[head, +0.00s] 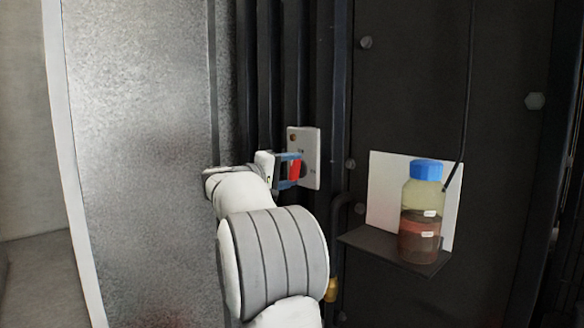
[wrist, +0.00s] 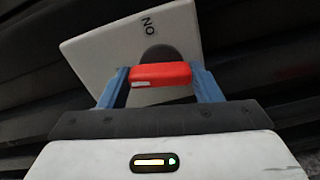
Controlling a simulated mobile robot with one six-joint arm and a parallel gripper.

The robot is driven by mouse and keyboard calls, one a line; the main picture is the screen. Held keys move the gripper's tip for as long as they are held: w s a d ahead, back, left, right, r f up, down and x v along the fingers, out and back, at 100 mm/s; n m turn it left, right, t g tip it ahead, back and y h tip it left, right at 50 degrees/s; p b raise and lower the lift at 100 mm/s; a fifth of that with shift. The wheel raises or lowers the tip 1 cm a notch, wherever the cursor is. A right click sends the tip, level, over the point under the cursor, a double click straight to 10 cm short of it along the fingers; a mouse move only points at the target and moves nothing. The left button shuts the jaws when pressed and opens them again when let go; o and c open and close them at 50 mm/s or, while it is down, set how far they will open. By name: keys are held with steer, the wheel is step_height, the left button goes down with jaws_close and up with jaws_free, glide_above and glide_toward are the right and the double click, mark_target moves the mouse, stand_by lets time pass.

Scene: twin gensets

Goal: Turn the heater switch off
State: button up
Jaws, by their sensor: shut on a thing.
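The heater switch is a pale plate (head: 309,143) on the dark panel, with a red handle (head: 295,171) on a dark round hub. In the wrist view the plate (wrist: 100,52) looks tilted, and the letters "ON" show upside down near its top. The red handle (wrist: 160,74) lies crosswise between the blue fingers of my gripper (wrist: 159,80). My gripper (head: 291,170) is shut on the handle, one finger at each end. The hub is partly hidden behind the handle, and any other marking on the plate is covered or too small to read.
A bottle (head: 420,225) with a blue cap and reddish liquid stands on a small dark shelf (head: 356,239) to the right. Dark vertical pipes (head: 270,80) run beside the plate. A grey metal panel (head: 140,130) fills the left.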

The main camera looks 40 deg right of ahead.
steer(key=shift+f+n+p, duration=0.15)
steer(key=shift+n+p, duration=0.3)
steer(key=shift+n, duration=0.65)
steer(key=o, duration=1)
steer(key=shift+a, duration=0.1)
steer(key=a, duration=0.7)
steer(key=shift+s+a, duration=0.3)
steer(key=shift+a, duration=0.1)
